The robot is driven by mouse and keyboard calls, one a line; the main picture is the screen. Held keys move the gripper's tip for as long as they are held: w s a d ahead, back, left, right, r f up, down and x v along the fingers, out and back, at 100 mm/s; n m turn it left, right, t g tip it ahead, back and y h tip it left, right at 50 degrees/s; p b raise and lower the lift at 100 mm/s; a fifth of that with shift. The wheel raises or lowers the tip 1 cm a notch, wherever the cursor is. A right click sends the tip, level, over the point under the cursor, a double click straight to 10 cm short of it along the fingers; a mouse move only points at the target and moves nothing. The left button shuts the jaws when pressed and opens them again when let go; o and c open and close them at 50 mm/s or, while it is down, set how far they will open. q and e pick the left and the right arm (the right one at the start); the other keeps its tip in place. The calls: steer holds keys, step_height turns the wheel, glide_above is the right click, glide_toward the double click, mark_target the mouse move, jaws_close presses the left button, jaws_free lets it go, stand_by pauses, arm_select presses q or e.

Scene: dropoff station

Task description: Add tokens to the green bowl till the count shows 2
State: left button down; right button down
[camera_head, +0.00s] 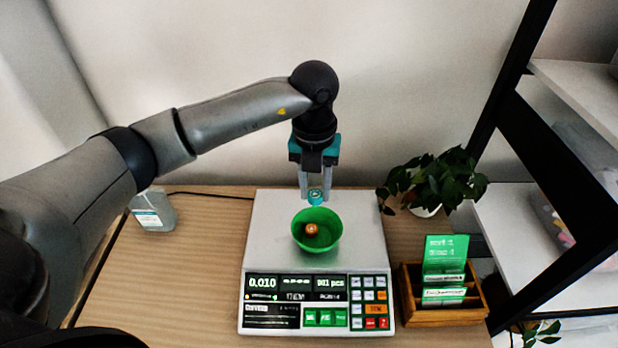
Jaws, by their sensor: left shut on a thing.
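The green bowl (326,243) stands on the metal pan of a counting scale (270,222). One small orange token (311,229) lies inside the bowl. The scale's display (295,283) reads 0.010 at the left and what looks like 001 pcs at the right; the middle figures are too blurred to tell. My left gripper (316,194) points down above the bowl's far rim. It is shut on a small teal token (315,197), held above the bowl. My right gripper is out of view.
A wooden card holder (440,317) with green cards stands right of the scale. A potted plant (432,183) is behind it. A clear bottle (153,211) stands at the back left. A black-framed shelf (520,120) rises at the right.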

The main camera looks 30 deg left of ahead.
arm_select(q)
steer(key=n, duration=0.3)
steer(key=n+p, duration=0.1)
steer(key=n, duration=0.1)
steer(key=shift+w+a+f, duration=0.1)
steer(key=shift+w+a, duration=0.2)
steer(key=shift+a, duration=0.1)
step_height(320, 180, down, 7)
steer(key=a+n+b, duration=0.1)
steer(key=n+b, duration=0.3)
steer(key=n, duration=0.1)
steer(key=shift+w+n, duration=0.3)
steer(key=shift+n, duration=0.1)
steer(key=shift+r, duration=0.2)
steer(key=shift+c, duration=2.3)
jaws_free()
steer(key=shift+r, duration=0.1)
step_height(320, 180, up, 15)
steer(key=shift+p, duration=0.3)
